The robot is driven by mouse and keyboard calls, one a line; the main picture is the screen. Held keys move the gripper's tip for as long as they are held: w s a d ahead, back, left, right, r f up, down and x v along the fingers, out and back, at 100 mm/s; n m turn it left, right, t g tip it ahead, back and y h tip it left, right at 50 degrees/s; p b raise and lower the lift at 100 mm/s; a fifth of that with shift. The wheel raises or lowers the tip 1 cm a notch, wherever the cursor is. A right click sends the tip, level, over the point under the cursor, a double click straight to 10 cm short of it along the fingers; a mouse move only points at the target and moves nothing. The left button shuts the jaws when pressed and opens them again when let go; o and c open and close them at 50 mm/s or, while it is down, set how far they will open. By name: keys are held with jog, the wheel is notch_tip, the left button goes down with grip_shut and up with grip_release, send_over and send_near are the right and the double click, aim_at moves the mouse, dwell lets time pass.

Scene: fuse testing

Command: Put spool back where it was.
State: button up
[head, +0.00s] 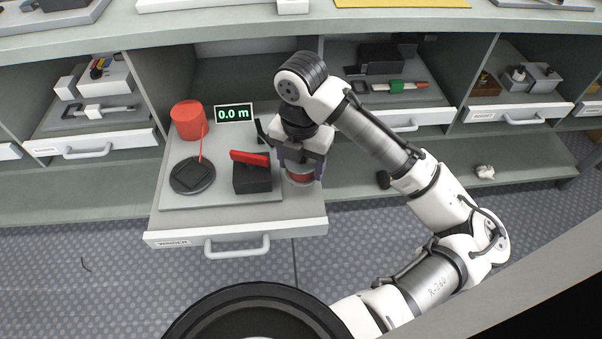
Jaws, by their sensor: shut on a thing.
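My gripper (301,163) points down over the right part of the open drawer (240,228) and is shut on a spool (300,176). The spool shows a reddish winding and a pale rim between the fingers; its upper part is hidden by my gripper. It is at the right edge of the grey board (225,201) in the drawer, beside a black block with a red lever (250,158). I cannot tell whether the spool touches the drawer floor.
Neighbouring drawers hold other devices. A large black round object (255,315) fills the lower front.

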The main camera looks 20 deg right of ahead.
aim_at(301, 173)
jog(key=shift+f+b, duration=0.35)
jog(key=shift+f, duration=1.35)
jog(key=shift+f, duration=0.25)
jog(key=o, duration=1.1)
jog(key=shift+r, duration=0.15)
notch_tip(301, 173, up, 12)
jog(key=p, duration=0.3)
jog(key=shift+r, duration=0.1)
